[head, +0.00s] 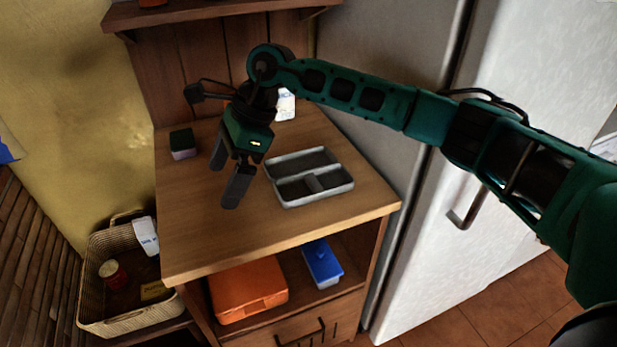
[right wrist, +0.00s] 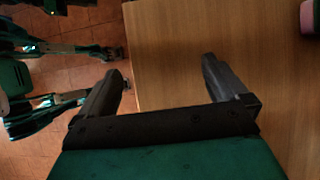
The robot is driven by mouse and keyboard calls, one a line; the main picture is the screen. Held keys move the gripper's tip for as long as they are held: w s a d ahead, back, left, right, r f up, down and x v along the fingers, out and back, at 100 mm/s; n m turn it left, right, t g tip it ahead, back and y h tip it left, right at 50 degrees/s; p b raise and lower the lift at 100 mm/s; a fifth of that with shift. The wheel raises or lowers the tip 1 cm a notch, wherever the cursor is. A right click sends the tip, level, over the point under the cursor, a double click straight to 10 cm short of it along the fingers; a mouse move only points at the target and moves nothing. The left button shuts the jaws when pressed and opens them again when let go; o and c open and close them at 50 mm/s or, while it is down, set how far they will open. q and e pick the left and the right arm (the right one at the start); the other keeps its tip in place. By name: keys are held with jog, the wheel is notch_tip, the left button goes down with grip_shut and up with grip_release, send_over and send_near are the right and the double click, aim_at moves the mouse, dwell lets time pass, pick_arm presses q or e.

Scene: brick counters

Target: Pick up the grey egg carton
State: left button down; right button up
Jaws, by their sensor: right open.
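The grey egg carton (head: 333,189) is a shallow, light grey tray with several compartments. It lies on the wooden counter to the right of my right gripper in the head view. My right gripper (head: 224,186) is open and empty above the counter, its fingers pointing down, apart from the carton. In the right wrist view the two dark fingers (right wrist: 163,70) are spread, with counter and floor beyond them and no carton in sight. My left gripper cannot be made out.
A dark-topped sponge or box (head: 183,144) stands at the counter's back left. An orange box (head: 248,290) and a blue container (head: 322,263) sit on the shelf below. A wicker basket (head: 98,260) stands left; the fridge (head: 440,250) is right. The counter's front left (head: 195,240) is clear.

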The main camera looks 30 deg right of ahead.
jog(key=w+d+r+h, duration=0.1)
jog(key=d+r+h, duration=0.15)
jog(key=d, duration=0.45)
jog(key=w+d+r+h, duration=0.1)
jog(key=w+d+h, duration=0.15)
jog(key=d, duration=0.35)
jog(key=h, duration=0.1)
send_over(294, 192)
jog(key=f, duration=0.7)
jog(key=shift+s+d+f, duration=0.15)
jog(key=shift+d+f, duration=0.05)
jog(key=f, duration=0.5)
jog(key=shift+a+f+p, duration=0.2)
jog(key=shift+f+p, duration=0.1)
jog(key=c, duration=0.8)
